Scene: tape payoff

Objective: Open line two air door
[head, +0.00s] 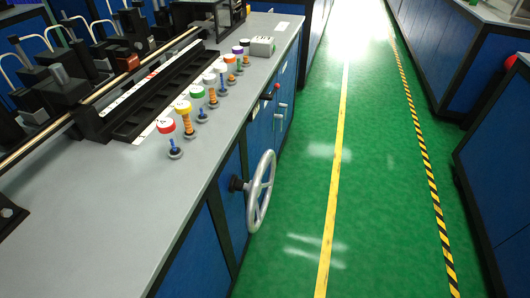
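No part of my gripper shows in the head view. A blue cabinet front (234,205) runs along the left bench, below its grey top. A silver handwheel (263,190) stands out from this front on a dark hub. Farther along the same front are a small red knob (277,87) and small silver fittings (282,106) on blue panels. The panels look closed, seen at a steep angle. I cannot read any label that tells which panel is the line two air door.
The grey bench top (130,232) carries a row of coloured-cap spools or knobs (191,118), a black rail unit (155,100) and a pale box (262,46). The green floor aisle (380,190) is clear. Blue cabinets (500,165) line the right.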

